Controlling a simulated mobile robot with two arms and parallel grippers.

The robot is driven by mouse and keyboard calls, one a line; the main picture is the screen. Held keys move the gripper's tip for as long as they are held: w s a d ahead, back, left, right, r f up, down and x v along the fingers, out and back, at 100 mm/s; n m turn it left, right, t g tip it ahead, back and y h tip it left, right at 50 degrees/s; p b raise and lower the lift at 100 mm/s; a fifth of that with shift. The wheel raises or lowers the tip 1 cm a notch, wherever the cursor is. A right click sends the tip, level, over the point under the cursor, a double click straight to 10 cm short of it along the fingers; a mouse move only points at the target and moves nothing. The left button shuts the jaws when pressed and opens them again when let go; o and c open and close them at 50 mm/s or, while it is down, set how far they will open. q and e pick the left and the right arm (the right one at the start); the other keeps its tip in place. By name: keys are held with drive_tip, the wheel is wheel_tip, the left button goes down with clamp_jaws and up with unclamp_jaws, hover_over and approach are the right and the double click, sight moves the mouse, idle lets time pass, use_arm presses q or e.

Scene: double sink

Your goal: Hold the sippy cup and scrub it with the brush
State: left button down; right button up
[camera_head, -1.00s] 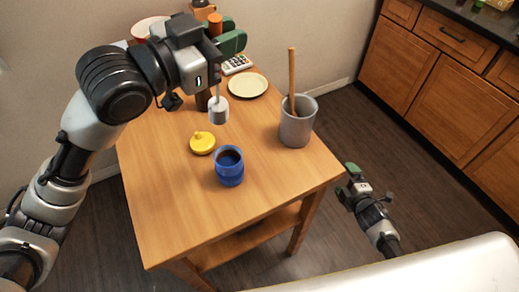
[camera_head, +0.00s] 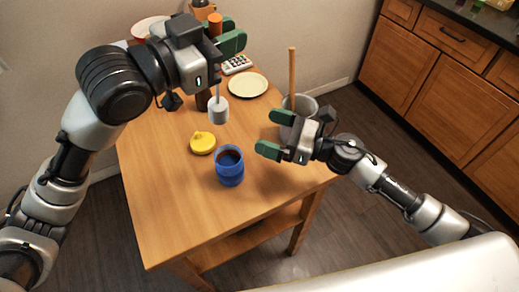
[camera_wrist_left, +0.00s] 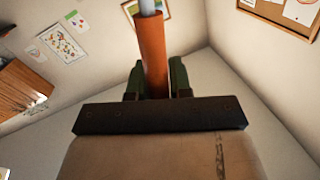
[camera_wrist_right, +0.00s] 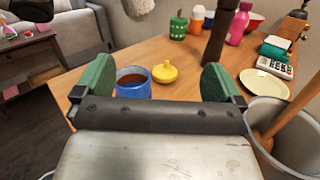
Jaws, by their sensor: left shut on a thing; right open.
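The blue sippy cup (camera_head: 230,170) stands upright and open on the table, with dark brown inside; it also shows in the right wrist view (camera_wrist_right: 133,84). Its yellow lid (camera_head: 202,144) appears to lie apart on the table behind it. My left gripper (camera_head: 232,38) is shut on the brush's orange handle (camera_wrist_left: 152,55), high above the table. The pale brush head (camera_head: 218,111) hangs down behind the cup, clear of it. My right gripper (camera_head: 264,132) is open and empty, to the right of the cup, its fingers pointing toward it without touching.
A grey pot (camera_head: 300,104) with a wooden stick (camera_head: 292,70) stands behind my right gripper, partly hidden. A cream plate (camera_head: 248,85) and a calculator-like device (camera_head: 237,64) lie farther back. The wooden table's (camera_head: 185,215) front is clear.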

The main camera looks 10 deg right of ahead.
sight(242, 168)
drive_tip(key=s+a+f, duration=0.1)
drive_tip(key=f, duration=0.2)
drive_tip(key=s+a+f+n+g, duration=0.1)
drive_tip(key=f, duration=0.3)
drive_tip(key=s+a+f+n+g, duration=0.1)
drive_tip(key=f, duration=0.3)
drive_tip(key=shift+a, duration=0.4)
drive_tip(key=x, duration=0.7)
drive_tip(key=shift+r, duration=0.1)
drive_tip(key=shift+w, duration=0.1)
drive_tip(key=shift+c, duration=0.2)
drive_tip(key=c, duration=1)
drive_tip(key=shift+c, duration=0.2)
